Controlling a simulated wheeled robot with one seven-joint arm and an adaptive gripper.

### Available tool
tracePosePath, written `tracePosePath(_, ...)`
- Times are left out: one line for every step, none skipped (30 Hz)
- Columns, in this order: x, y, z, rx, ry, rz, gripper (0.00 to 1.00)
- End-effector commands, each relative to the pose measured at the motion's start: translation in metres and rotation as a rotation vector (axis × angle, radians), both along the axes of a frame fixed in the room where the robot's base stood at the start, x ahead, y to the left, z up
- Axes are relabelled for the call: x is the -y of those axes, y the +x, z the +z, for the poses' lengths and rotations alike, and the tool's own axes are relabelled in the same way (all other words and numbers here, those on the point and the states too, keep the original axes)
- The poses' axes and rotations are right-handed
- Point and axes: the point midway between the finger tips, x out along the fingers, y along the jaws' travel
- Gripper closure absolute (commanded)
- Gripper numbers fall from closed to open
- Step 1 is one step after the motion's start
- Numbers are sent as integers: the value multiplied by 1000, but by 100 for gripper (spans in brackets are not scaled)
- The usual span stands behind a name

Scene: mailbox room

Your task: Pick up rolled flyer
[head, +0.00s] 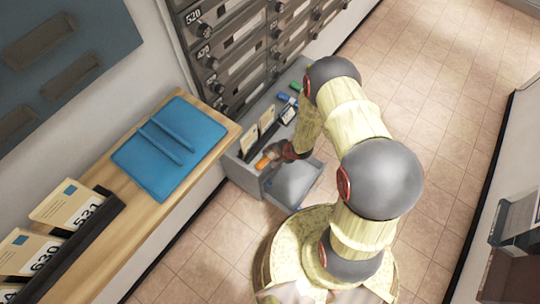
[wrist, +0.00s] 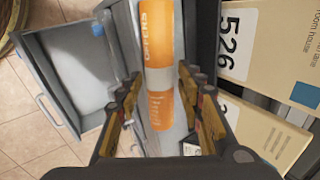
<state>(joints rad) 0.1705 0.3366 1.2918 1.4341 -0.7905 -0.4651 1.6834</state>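The rolled flyer is an orange and white tube (wrist: 160,42) with lettering, lying lengthwise in a grey compartment in the wrist view. Its orange end (head: 264,161) shows in the head view beside my gripper (head: 289,152). In the wrist view my gripper (wrist: 162,82) is open, with one finger on each side of the flyer. The fingers look apart from it, but I cannot tell how deep they reach around it. In the head view my arm hides part of the compartment.
An open grey drawer (head: 292,184) adjoins the compartment, below the mailboxes (head: 240,50). Cream envelopes (wrist: 250,45) stand close at the right in the wrist view. A wooden shelf (head: 215,140) with a blue folder (head: 168,150) is at the left. Tiled floor is clear at right.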

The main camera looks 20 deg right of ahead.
Motion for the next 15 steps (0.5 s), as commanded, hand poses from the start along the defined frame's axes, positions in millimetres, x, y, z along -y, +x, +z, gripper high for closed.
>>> tracePosePath(0, 0, 0, 0, 0, 0, 68)
tracePosePath(0, 0, 0, 0, 0, 0, 69)
tracePosePath(0, 0, 0, 0, 0, 0, 72)
tracePosePath(0, 0, 0, 0, 0, 0, 73)
tracePosePath(0, 0, 0, 0, 0, 0, 75)
tracePosePath(0, 0, 0, 0, 0, 0, 77)
tracePosePath(0, 0, 0, 0, 0, 0, 79)
tracePosePath(0, 0, 0, 0, 0, 0, 81)
tracePosePath(0, 0, 0, 0, 0, 0, 83)
tracePosePath(0, 0, 0, 0, 0, 0, 85)
tracePosePath(0, 0, 0, 0, 0, 0, 86)
tracePosePath(0, 0, 0, 0, 0, 0, 88)
tracePosePath(0, 0, 0, 0, 0, 0, 90)
tracePosePath(0, 0, 0, 0, 0, 0, 92)
tracePosePath(0, 0, 0, 0, 0, 0, 94)
